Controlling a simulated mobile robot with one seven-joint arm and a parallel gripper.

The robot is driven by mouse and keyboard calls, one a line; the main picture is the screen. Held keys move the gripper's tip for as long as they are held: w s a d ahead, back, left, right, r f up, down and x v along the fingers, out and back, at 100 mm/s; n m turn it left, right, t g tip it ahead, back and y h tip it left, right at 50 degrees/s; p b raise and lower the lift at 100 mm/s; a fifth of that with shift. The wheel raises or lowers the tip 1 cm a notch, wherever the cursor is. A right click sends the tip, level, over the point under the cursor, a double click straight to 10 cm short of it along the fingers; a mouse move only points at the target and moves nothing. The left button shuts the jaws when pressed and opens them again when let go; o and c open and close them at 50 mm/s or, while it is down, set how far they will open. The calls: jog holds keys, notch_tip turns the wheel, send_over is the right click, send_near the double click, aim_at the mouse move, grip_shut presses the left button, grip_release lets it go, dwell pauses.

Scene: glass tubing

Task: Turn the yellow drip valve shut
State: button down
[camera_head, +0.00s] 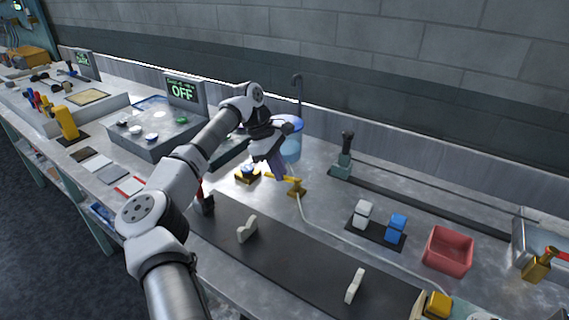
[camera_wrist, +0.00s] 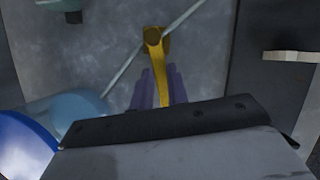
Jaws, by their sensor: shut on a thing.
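The yellow drip valve (camera_head: 297,189) stands on the metal bench near the middle of the head view, with a thin pale tube running from it. My gripper (camera_head: 281,177) reaches down from above, beside the valve. In the wrist view my gripper (camera_wrist: 158,88) is shut on the lever, one finger on each side. The lever's near end is hidden by the gripper body.
A blue vessel (camera_head: 291,150) stands right behind my gripper. A small yellow-based item (camera_head: 247,174) sits just left of the valve. A dark mat (camera_head: 300,254) with white upright pieces lies in front. White and blue blocks (camera_head: 396,228) and a red bin (camera_head: 448,250) are to the right.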

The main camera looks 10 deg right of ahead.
jog(key=shift+w+d+r+m+y+p, duration=0.1)
jog(key=shift+w+d+m+y+p, duration=0.15)
jog(key=shift+m, duration=0.3)
jog(key=shift+w+d+m+y+p, duration=0.15)
jog(key=shift+m+p, duration=0.15)
jog(key=shift+m, duration=0.25)
jog(key=c, duration=1.4)
grip_release()
jog(key=shift+o, duration=0.2)
jog(key=p+v, duration=0.1)
jog(key=v, duration=1.2)
jog(key=shift+w+a+r+p, duration=0.25)
jog(key=shift+w+a+p, duration=0.05)
jog(key=shift+w, duration=0.1)
jog(key=shift+g, duration=0.3)
